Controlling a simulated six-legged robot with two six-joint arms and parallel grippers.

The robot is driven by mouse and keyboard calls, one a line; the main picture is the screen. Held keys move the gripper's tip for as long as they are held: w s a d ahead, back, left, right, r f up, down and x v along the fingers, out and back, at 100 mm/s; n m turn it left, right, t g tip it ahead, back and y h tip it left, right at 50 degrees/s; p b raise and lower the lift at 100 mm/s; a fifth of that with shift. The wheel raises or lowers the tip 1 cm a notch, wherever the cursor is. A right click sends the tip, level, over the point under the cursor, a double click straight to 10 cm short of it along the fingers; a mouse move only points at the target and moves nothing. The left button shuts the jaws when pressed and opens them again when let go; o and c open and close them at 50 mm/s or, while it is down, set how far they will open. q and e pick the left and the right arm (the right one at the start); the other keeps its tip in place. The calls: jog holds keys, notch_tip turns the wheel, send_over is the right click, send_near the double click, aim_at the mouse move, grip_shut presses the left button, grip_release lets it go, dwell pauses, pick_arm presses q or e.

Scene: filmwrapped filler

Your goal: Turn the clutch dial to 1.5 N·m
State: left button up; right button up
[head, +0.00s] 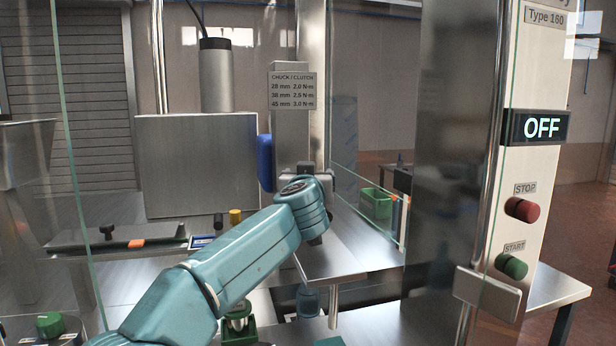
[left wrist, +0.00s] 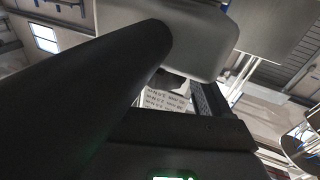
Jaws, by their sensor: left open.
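In the head view my left arm reaches in from the lower left to a steel column with a chuck/clutch plate (head: 292,90), which lists 2.0, 2.5 and 3.0 N·m. My left gripper (head: 310,170) is at the column below the plate, mostly hidden behind my teal wrist. It is open. No clutch dial or scale can be made out; the wrist covers that part of the column. In the left wrist view, dark parts fill the near field below a grey rounded housing (left wrist: 190,45). The plate (left wrist: 165,101) shows small beyond them. My right gripper is not in view.
A blue part (head: 265,162) stands left of the column. Glass guard panes (head: 368,205) flank the work area. On the right is a panel with an OFF display (head: 541,126), a red STOP button (head: 522,209) and a green START button (head: 511,266). A green-topped knob (head: 50,324) is lower left.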

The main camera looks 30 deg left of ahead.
pick_arm(q)
jog(key=shift+c, duration=0.3)
jog(key=c, duration=1)
jog(key=shift+w+d+r+n+g+y+p, duration=0.15)
jog(key=shift+n+g+y+p, duration=0.3)
jog(key=shift+p, duration=0.55)
jog(key=shift+y, duration=0.35)
jog(key=shift+n, duration=0.25)
jog(key=o, duration=1.1)
jog(key=shift+c, duration=0.2)
